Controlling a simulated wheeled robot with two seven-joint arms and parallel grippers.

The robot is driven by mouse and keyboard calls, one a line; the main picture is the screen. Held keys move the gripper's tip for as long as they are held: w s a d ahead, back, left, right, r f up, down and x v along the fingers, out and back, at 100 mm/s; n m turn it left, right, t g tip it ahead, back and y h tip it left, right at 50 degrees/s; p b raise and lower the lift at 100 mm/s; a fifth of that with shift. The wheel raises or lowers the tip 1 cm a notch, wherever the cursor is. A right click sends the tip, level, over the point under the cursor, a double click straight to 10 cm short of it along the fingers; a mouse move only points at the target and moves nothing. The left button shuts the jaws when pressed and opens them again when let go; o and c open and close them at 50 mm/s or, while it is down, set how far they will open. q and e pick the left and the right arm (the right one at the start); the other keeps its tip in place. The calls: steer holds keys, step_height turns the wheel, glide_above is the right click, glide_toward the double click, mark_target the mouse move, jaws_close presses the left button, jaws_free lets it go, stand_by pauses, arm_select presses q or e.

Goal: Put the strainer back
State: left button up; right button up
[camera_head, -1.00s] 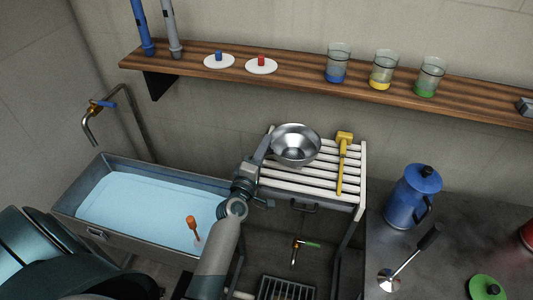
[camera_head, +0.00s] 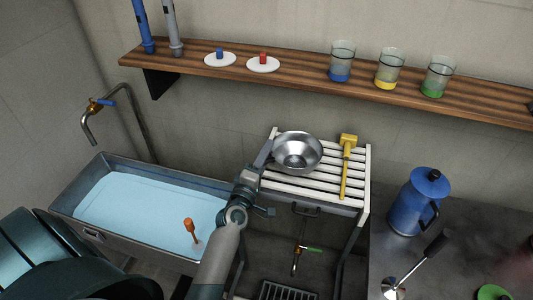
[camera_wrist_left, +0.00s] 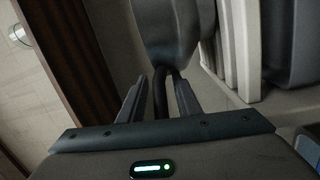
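The strainer (camera_head: 298,150) is a shiny metal bowl with a dark handle. In the head view it is at the left back part of the white slatted rack (camera_head: 307,190); whether it rests on the slats or is just above them is unclear. My left gripper (camera_head: 262,160) is at its left side. In the left wrist view the fingers (camera_wrist_left: 161,92) are on both sides of the dark handle and look shut on it, with the grey bowl (camera_wrist_left: 172,30) just beyond the fingertips. My right gripper is in neither view.
A yellow-headed tool (camera_head: 346,165) lies on the rack's right side. A trough of bluish liquid (camera_head: 140,210) stands left, with an orange-topped instrument (camera_head: 188,226) in it. A blue can (camera_head: 418,200) stands on the right counter. A wooden shelf (camera_head: 300,75) with glasses runs above.

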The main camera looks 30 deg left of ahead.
arm_select(q)
steer(key=shift+s, duration=0.1)
steer(key=s+d+f+b, duration=0.1)
steer(key=s+b, duration=0.2)
steer(key=s, duration=0.8)
steer(key=shift+s+d, duration=0.35)
stand_by(0.4)
